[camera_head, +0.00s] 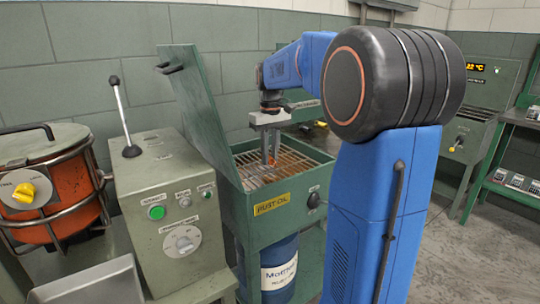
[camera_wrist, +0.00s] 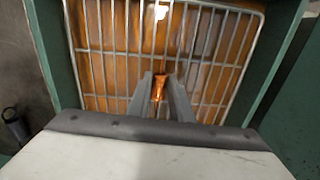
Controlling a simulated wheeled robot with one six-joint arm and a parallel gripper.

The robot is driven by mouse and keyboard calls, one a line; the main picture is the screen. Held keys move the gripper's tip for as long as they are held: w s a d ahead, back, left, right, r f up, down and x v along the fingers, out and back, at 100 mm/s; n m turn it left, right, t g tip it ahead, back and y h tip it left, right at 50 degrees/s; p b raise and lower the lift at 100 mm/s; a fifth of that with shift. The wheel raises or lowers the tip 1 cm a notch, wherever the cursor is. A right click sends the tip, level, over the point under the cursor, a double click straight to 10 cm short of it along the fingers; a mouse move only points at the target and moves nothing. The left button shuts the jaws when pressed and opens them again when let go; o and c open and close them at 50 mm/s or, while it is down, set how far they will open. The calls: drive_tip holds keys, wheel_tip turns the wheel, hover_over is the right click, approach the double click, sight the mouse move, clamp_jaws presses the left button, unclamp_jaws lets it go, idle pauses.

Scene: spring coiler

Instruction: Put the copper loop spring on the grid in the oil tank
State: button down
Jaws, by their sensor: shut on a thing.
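In the wrist view, the copper loop spring (camera_wrist: 158,88) sits between the two fingers of my gripper (camera_wrist: 160,82), which is shut on it. Beyond it is the pale wire grid (camera_wrist: 209,62) over orange-brown oil. In the head view, my gripper (camera_head: 270,160) points down into the open green oil tank (camera_head: 252,212), labelled "RUST OIL". The grid (camera_head: 295,162) spans the tank's inside. A small orange spot at the fingertips is likely the spring; its exact gap to the grid cannot be told.
The tank's lid (camera_head: 205,115) stands open at the left. A green control box (camera_head: 165,200) with a lever is left of the tank, with an orange caged drum (camera_head: 50,190) beyond. A blue barrel (camera_head: 280,270) stands under the tank. A temperature cabinet (camera_head: 480,90) is at the right.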

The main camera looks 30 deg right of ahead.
sight(270, 157)
drive_tip(key=shift+f, duration=0.1)
drive_tip(key=c, duration=1.6)
unclamp_jaws()
wheel_tip(270, 157, up, 12)
drive_tip(key=shift+r, duration=0.15)
drive_tip(key=shift+s+d, duration=0.1)
